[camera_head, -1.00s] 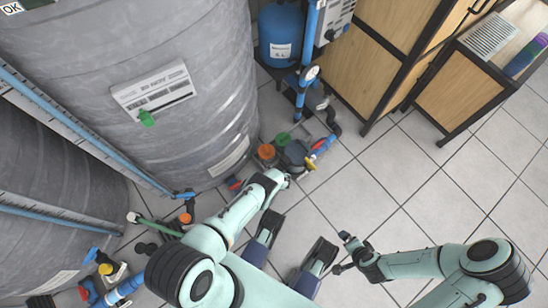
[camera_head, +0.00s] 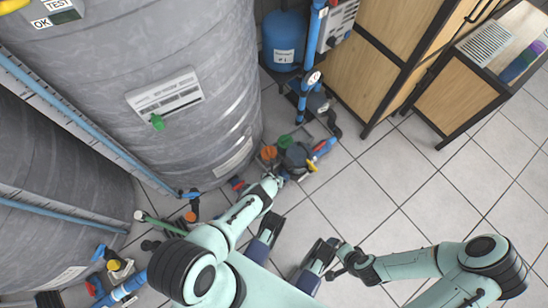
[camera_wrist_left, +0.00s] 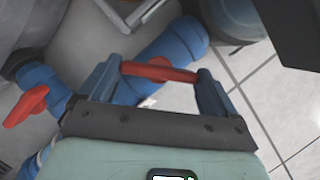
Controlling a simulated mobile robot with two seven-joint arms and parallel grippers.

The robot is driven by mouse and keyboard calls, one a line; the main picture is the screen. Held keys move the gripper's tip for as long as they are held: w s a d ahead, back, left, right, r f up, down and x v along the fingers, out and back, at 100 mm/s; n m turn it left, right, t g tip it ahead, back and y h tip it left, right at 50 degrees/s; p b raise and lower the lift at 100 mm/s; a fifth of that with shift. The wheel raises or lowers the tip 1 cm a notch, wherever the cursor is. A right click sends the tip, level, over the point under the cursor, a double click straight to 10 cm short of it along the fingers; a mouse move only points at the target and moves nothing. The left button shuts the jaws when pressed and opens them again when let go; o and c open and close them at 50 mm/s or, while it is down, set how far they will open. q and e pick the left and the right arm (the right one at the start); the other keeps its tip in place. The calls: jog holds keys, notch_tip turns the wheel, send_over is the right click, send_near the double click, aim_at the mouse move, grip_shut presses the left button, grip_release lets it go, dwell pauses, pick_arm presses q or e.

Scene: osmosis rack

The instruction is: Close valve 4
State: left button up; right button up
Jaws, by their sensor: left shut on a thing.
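In the left wrist view a red valve handle (camera_wrist_left: 158,70) sits on a blue pipe (camera_wrist_left: 172,55) and spans between the two fingers of my left gripper (camera_wrist_left: 158,75). The gripper is shut on this handle. In the head view my left gripper (camera_head: 277,181) is down by the pipes at the foot of the large grey tank, and its fingers and the handle are too small to make out. No valve number is readable. My right gripper (camera_head: 338,259) hangs over the floor, away from the pipes; its jaws are too small to judge.
A second red handle (camera_wrist_left: 26,106) is left of my left gripper. The large grey tank (camera_head: 150,50) stands close to the left arm. A blue vessel (camera_head: 284,40) and a wooden cabinet (camera_head: 375,60) stand behind. The tiled floor (camera_head: 400,180) at right is clear.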

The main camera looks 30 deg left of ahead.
pick_arm(q)
jog(key=shift+w+a+r+m+h, duration=0.25)
jog(key=shift+w+r+m+h, duration=0.1)
jog(key=shift+m, duration=0.55)
jog(key=shift+f+m+h, duration=0.1)
jog(key=shift+m+h, duration=0.15)
jog(key=shift+m, duration=0.65)
jog(key=shift+a+m+h, duration=0.1)
jog(key=shift+m+h, duration=0.3)
jog(key=shift+m, duration=0.8)
jog(key=shift+m+h, duration=0.4)
jog(key=shift+m, duration=0.4)
pick_arm(e)
jog(key=shift+w+d+f, duration=0.1)
jog(key=shift+f, duration=0.05)
pick_arm(q)
jog(key=shift+w+m, duration=0.1)
jog(key=shift+m, duration=0.2)
pick_arm(e)
jog(key=shift+w, duration=0.1)
pick_arm(q)
jog(key=o, duration=0.7)
jog(key=shift+o, duration=0.2)
jog(key=shift+s, duration=0.2)
